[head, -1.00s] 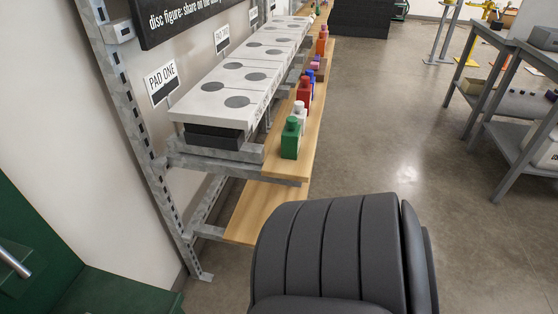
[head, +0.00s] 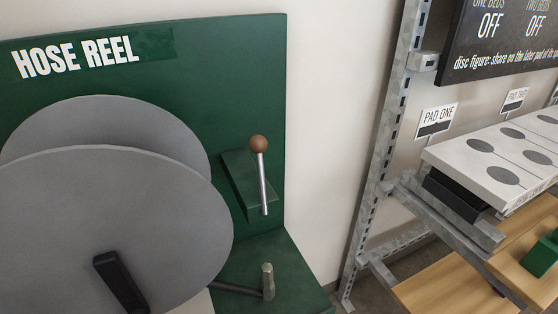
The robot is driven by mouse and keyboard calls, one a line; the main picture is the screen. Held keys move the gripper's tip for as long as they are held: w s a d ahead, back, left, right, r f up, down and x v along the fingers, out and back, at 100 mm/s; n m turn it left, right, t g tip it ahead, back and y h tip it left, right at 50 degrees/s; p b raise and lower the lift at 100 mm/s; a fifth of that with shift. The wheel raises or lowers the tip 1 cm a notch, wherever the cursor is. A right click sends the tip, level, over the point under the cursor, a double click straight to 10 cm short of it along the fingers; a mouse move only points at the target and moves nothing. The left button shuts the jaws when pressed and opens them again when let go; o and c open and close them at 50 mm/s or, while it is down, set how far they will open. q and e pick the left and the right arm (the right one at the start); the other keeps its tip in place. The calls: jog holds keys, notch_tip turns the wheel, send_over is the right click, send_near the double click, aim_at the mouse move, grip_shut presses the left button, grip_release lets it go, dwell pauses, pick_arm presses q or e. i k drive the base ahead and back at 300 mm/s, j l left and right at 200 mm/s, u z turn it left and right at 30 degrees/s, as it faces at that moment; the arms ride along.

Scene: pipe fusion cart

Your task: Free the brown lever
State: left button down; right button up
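The brown lever is a brown ball knob (head: 258,143) on a straight metal rod (head: 263,185). It stands nearly upright, leaning slightly, against a green block (head: 240,180) on the green hose reel panel (head: 240,80). A large grey reel disc (head: 110,220) with a black handle (head: 122,282) is to its left. Below the lever, a dark bar runs right to a brass-coloured upright fitting (head: 267,281). I cannot tell whether the bar touches the lever's mechanism. Neither of my grippers is in view.
A metal rack post (head: 385,150) stands to the right of the panel. The rack carries white pads with grey discs (head: 480,145) and wooden shelves (head: 440,287). A green object (head: 540,255) sits on the upper wooden shelf. Bare wall separates panel and rack.

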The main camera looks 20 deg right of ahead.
aim_at(257, 144)
jog(key=i+l+u, duration=0.15)
jog(key=l+u, duration=0.2)
jog(key=l, duration=0.4)
jog(key=l+u, duration=0.3)
jog(key=l, duration=0.5)
